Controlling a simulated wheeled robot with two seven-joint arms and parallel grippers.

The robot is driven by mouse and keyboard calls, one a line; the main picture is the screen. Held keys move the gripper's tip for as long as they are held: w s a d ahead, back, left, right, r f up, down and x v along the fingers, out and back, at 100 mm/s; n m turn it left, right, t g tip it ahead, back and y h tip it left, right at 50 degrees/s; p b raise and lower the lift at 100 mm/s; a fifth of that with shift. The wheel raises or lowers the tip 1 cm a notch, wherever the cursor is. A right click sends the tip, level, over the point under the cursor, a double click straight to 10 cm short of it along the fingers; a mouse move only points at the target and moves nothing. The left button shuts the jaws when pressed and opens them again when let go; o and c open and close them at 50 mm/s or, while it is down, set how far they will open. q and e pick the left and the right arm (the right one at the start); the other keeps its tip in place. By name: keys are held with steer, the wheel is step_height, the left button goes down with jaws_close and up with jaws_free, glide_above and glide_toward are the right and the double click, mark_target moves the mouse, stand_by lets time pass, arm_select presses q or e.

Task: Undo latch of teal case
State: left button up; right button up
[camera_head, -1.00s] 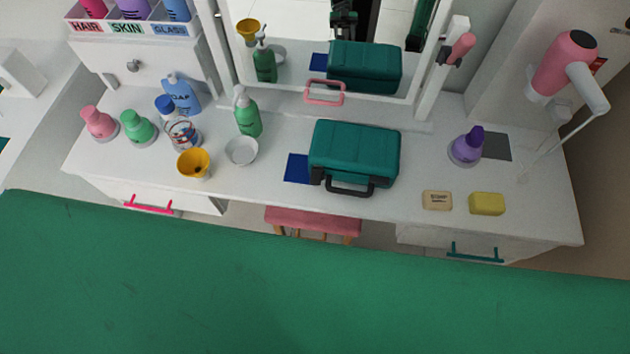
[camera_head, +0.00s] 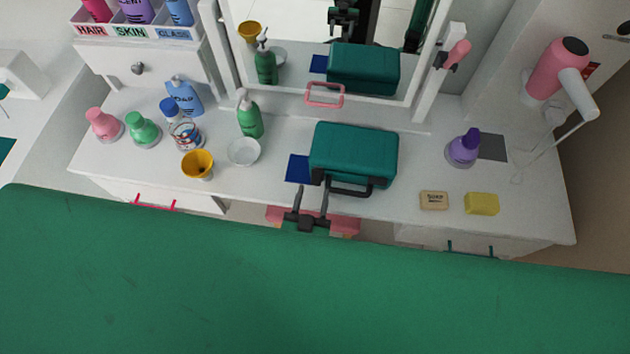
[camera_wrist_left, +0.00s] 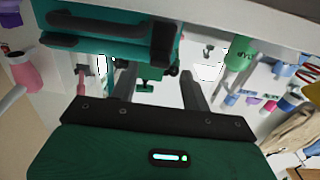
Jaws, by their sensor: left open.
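The teal case (camera_head: 355,150) stands shut on the white dressing table, its black handle (camera_head: 350,191) at the front. A dark fitting, perhaps the latch, sits at its front left corner (camera_head: 317,177). My left gripper (camera_head: 313,188) is open and empty in front of that corner, its fingers pointing to the case. In the left wrist view the case (camera_wrist_left: 100,22) fills the upper left, with a black part (camera_wrist_left: 164,42) at its end above the open fingers (camera_wrist_left: 158,78). Whether the fingers touch the case is unclear. My right gripper is not in view.
A blue square (camera_head: 298,168) lies left of the case, with a white bowl (camera_head: 243,151) and green pump bottle (camera_head: 249,118) beyond. Soap (camera_head: 433,201) and a yellow sponge (camera_head: 481,204) lie to the right. The mirror stands behind; a pink stool (camera_head: 345,224) is below the front edge.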

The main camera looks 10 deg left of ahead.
mark_target(315, 185)
arm_select(q)
steer(key=w, duration=0.3)
steer(key=shift+w, duration=0.25)
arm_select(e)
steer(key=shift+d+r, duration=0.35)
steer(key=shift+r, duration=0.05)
arm_select(q)
steer(key=shift+c, duration=0.5)
